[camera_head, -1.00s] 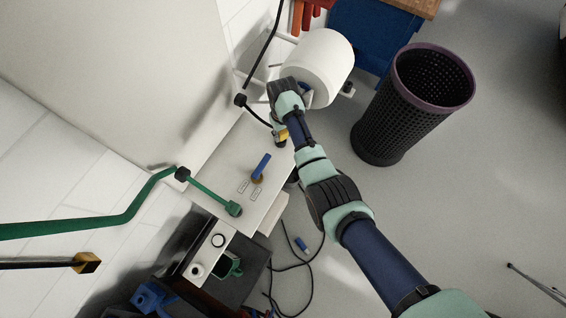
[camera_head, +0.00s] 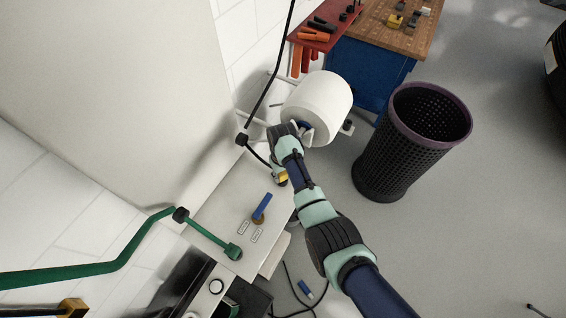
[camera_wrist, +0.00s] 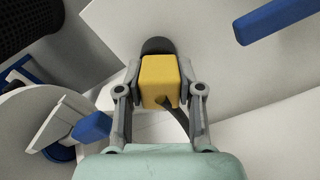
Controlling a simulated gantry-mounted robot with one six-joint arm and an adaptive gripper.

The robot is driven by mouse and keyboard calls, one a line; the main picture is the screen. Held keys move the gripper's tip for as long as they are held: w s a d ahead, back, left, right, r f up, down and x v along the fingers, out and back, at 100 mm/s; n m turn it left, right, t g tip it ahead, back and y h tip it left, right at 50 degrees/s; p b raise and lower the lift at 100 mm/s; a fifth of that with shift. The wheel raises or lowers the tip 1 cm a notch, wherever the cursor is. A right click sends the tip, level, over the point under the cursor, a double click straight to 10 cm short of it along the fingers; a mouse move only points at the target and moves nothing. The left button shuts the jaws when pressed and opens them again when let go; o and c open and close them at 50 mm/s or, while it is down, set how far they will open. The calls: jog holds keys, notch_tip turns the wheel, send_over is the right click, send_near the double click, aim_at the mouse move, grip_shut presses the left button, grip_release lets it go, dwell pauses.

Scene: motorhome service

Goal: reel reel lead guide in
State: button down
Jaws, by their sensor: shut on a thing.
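My gripper (camera_wrist: 160,95) is shut on a yellow block (camera_wrist: 158,80) with a black lead (camera_wrist: 178,118) coming out of it. In the head view the yellow block (camera_head: 283,174) is over the right end of a pale panel, and my wrist partly hides it. A dark round part (camera_wrist: 158,46) is just beyond the block; I cannot tell whether they touch. The white reel (camera_head: 318,105) is above my gripper in the head view. Its blue crank grip (camera_wrist: 92,126) is at the left in the wrist view. A black guide clip (camera_head: 241,139) on the wall holds a black lead.
The pale panel (camera_head: 225,205) carries a blue lever (camera_head: 262,206) and a green hose fitting (camera_head: 233,252). A black mesh bin (camera_head: 410,145) stands right of the reel. A workbench (camera_head: 370,75) is behind.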

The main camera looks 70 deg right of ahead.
jog(key=shift+w, duration=0.2)
jog(key=c, duration=0.7)
grip_release()
jog(key=shift+o, duration=0.2)
notch_tip(320, 180, up, 12)
jog(key=s, duration=0.1)
jog(key=shift+d, duration=0.25)
jog(key=shift+s+r, duration=0.1)
